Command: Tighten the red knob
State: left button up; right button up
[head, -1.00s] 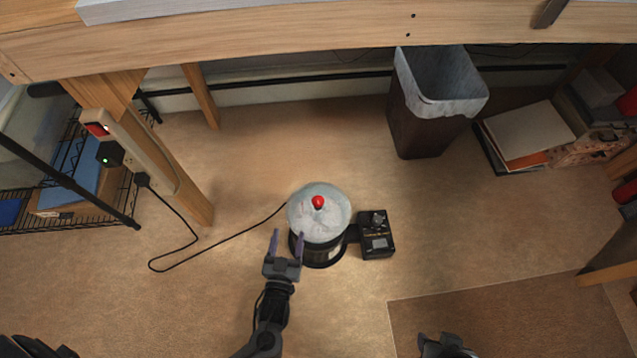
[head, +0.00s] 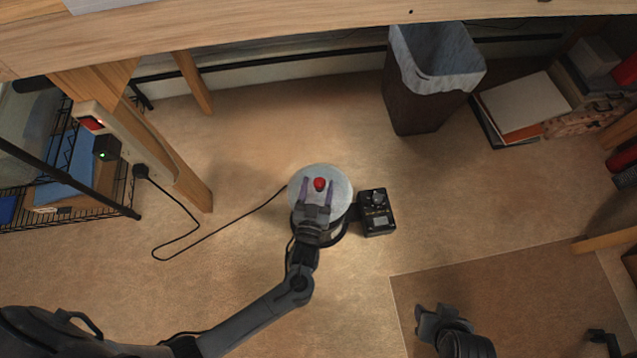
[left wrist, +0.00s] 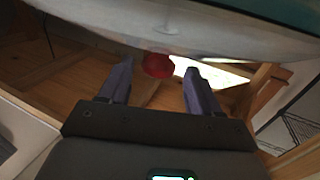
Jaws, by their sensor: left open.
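The red knob (head: 320,183) sits on top of a round device with a pale, whitish lid (head: 341,190) and a dark base, standing on the floor. My left gripper (head: 319,185) is open over the lid, with one finger on each side of the knob in the head view. In the left wrist view the red knob (left wrist: 158,66) shows just beyond and between the open fingertips (left wrist: 158,70). I cannot tell whether the fingers touch it. My right gripper (head: 436,318) is at the bottom right, away from the device; its jaw state is unclear.
A black control box (head: 376,221) joins the device on its right. A cable (head: 215,240) runs left to a power strip (head: 93,122) on the table leg. A bin (head: 432,85) stands behind, and a wooden bench edge (head: 270,35) spans the top. Open floor surrounds the device.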

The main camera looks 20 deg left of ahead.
pick_arm(q)
jog(key=shift+w+d+f, duration=0.1)
jog(key=shift+w+d, duration=0.05)
jog(key=shift+w, duration=0.5)
jog(key=shift+w+b, duration=0.15)
jog(key=shift+b, duration=0.15)
jog(key=shift+w+a, duration=0.1)
jog(key=shift+a, duration=0.2)
jog(key=shift+c, duration=0.3)
